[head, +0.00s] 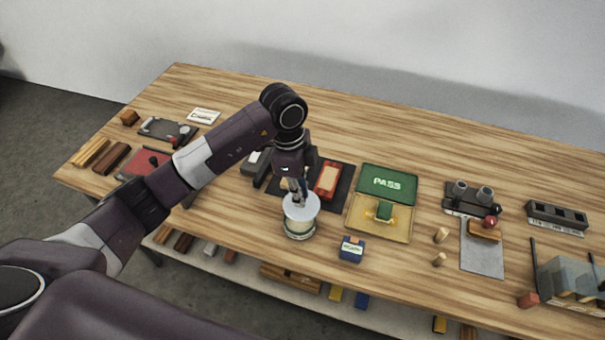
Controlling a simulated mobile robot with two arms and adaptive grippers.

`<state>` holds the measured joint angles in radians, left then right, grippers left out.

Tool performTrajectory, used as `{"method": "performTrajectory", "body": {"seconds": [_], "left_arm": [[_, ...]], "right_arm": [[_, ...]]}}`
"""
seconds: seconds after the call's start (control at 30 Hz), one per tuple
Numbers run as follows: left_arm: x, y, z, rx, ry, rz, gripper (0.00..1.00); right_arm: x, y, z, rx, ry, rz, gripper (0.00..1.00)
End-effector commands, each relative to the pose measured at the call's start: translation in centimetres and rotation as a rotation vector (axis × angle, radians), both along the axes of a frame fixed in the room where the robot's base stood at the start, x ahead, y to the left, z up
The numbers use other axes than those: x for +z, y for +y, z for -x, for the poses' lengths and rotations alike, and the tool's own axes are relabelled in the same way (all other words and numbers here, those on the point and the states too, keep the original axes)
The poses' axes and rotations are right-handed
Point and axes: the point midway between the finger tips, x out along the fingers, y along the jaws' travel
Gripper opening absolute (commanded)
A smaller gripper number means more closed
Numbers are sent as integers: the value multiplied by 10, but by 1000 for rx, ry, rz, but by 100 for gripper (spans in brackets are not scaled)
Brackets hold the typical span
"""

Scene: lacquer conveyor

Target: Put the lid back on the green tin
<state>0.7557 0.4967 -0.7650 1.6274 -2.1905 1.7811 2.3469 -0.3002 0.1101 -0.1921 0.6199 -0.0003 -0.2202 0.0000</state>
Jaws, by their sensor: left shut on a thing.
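A round pale grey lid (300,208) is held by its middle in my left gripper (297,196), which points down from above. The lid is directly over a short round tin (300,230) near the table's front edge. The tin's wall looks pale cream-green, and its top is hidden by the lid. I cannot tell whether the lid touches the rim or hangs just above it. My right gripper is not in view.
A dark mat with a red-framed item (327,181) lies behind the tin. A gold tray (367,229) with a green PASS panel (387,184) stands to its right. A blue box (351,249) is close by at front right.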

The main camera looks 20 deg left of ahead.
Motion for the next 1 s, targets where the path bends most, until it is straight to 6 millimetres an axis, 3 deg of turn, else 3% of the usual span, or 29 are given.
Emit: {"method": "performTrajectory", "body": {"seconds": [0.37,0.63,1.0], "left_arm": [[-22,1,1,2,0,-1,0],[-49,1,1,2,-1,-2,0],[-68,1,1,2,0,-2,0]], "right_arm": [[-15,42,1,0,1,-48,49],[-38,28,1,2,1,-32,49],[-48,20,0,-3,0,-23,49]]}}
